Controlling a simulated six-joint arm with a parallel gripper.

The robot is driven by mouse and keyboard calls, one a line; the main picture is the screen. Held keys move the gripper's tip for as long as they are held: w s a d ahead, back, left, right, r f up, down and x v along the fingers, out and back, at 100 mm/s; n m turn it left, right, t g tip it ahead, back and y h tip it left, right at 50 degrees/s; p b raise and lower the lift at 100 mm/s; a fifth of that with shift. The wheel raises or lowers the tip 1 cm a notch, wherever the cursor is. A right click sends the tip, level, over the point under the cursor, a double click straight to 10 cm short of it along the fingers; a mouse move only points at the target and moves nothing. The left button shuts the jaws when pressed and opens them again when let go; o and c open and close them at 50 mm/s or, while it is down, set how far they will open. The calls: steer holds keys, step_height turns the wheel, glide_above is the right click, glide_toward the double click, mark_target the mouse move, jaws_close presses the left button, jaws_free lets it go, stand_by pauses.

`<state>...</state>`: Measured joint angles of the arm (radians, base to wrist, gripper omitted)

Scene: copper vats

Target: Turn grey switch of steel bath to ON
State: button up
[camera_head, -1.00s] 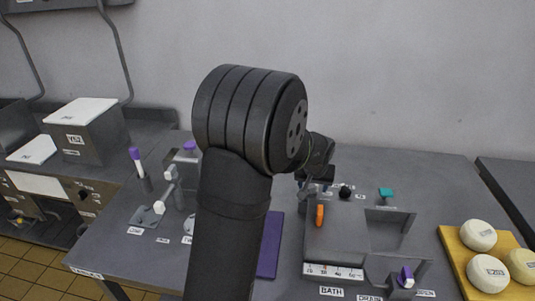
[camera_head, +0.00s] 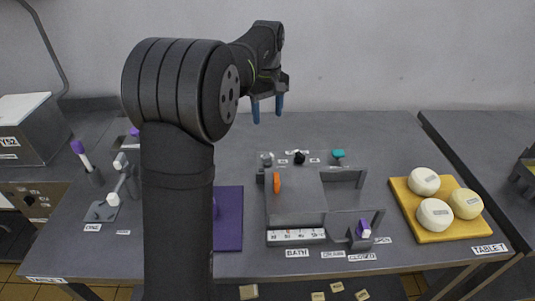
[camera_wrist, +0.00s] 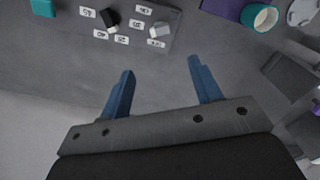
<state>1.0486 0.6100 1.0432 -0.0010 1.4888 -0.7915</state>
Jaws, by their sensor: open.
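The steel bath (camera_head: 298,200) is a grey box with an orange-handled part on top and a white scale in front, labelled BATH. Behind it is a switch panel with a grey switch (camera_head: 267,158) at left and a black switch (camera_head: 299,157) to its right. In the wrist view, the grey switch (camera_wrist: 160,30) and black switch (camera_wrist: 109,18) sit among small white labels too small to read. My gripper (camera_head: 267,107) has blue fingers, apart and empty, above and behind the panel. In the wrist view, my gripper (camera_wrist: 160,70) touches neither switch.
A yellow board (camera_head: 400,196) with white rounds lies at the right. A purple mat (camera_head: 230,225) lies left of the bath, partly behind my arm. A purple-topped lever (camera_head: 362,229) stands at the bath's front right.

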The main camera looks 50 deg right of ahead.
mark_target(267, 156)
step_height(267, 156, down, 16)
stand_by(0.4)
steer(key=c, duration=1)
